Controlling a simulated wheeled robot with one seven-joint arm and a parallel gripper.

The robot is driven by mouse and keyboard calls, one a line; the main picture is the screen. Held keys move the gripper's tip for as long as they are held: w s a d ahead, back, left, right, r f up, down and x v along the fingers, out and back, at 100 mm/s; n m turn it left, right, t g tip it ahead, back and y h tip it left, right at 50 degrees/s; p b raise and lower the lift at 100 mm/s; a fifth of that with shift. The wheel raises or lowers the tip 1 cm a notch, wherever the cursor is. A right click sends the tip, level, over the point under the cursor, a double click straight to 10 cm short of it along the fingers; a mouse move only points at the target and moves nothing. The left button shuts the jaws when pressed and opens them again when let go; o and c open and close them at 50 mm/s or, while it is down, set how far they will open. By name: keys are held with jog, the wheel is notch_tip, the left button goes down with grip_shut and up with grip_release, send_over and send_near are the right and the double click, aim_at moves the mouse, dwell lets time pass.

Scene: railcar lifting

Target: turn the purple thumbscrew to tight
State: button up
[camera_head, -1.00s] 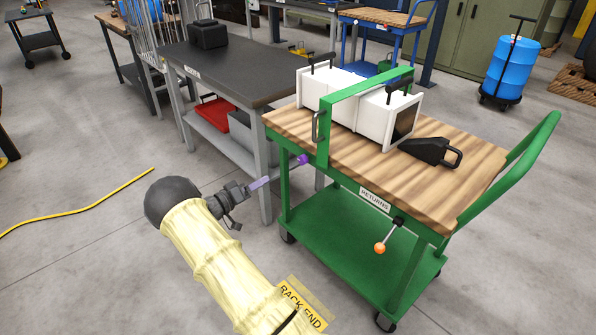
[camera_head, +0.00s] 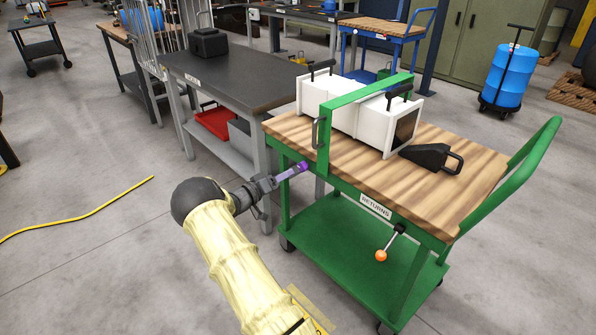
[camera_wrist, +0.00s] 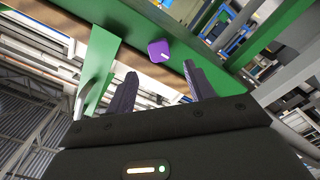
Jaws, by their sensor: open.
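The purple thumbscrew (camera_head: 304,165) sits on the near-left side of the green frame (camera_head: 323,150), close to the cart's top edge. In the wrist view the thumbscrew (camera_wrist: 158,50) is a small purple block with a pale mark, against green metal. My gripper (camera_head: 293,171) points at it from the left. In the wrist view my gripper (camera_wrist: 160,68) has its two dark fingers apart, with the thumbscrew just beyond and between their tips. The fingers do not appear to touch it. The head view does not show the gap clearly.
The green frame spans a white box (camera_head: 370,126) on the wooden-topped RETURNS cart (camera_head: 465,185). A grey handle (camera_head: 317,133) stands beside the thumbscrew. An orange-knobbed lever (camera_head: 381,255) hangs on the cart's near side. A dark-topped bench (camera_head: 235,80) stands left behind.

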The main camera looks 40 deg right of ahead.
aim_at(301, 167)
jog(key=d, duration=0.5)
jog(key=d+b, duration=0.1)
jog(key=d, duration=0.1)
jog(key=shift+w+d, duration=0.15)
jog(key=shift+w, duration=0.2)
jog(key=shift+s, duration=0.15)
jog(key=c, duration=1)
